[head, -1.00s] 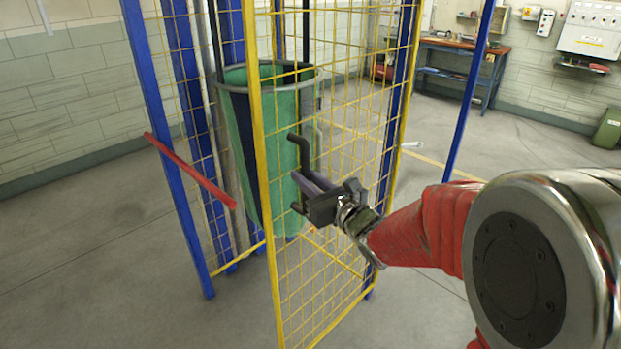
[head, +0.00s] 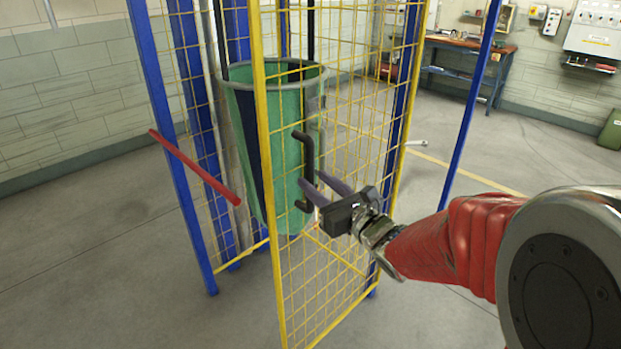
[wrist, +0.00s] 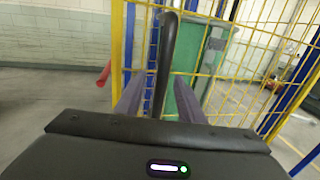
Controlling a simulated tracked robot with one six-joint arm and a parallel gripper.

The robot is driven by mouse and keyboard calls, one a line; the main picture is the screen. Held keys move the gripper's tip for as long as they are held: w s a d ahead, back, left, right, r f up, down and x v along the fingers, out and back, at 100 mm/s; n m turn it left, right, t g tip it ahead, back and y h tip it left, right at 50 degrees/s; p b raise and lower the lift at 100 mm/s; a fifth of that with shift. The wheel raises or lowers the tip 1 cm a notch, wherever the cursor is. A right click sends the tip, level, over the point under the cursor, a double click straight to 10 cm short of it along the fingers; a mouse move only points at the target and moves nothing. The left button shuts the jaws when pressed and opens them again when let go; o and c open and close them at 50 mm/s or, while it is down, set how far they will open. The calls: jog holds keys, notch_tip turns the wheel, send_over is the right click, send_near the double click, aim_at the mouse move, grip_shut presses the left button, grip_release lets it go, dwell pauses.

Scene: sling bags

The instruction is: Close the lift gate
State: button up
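The lift gate (head: 262,200) is a yellow frame with wire mesh. It stands ajar, its free edge swung out from the blue lift frame (head: 170,130). A black bracket-shaped handle (head: 309,160) is on the gate near that edge. My gripper (head: 314,180) is at the handle, its two purple fingers apart. In the wrist view, the handle (wrist: 165,60) stands upright between the spread fingers (wrist: 156,84), with gaps on both sides. Whether the fingertips reach past the handle is unclear.
A green bucket (head: 285,140) hangs inside the lift frame behind the mesh. A red bar (head: 195,168) sticks out across the left blue post. A workbench (head: 465,50) stands at the back right. The floor at the left is clear.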

jog(key=v, duration=1)
jog(key=shift+f, duration=0.1)
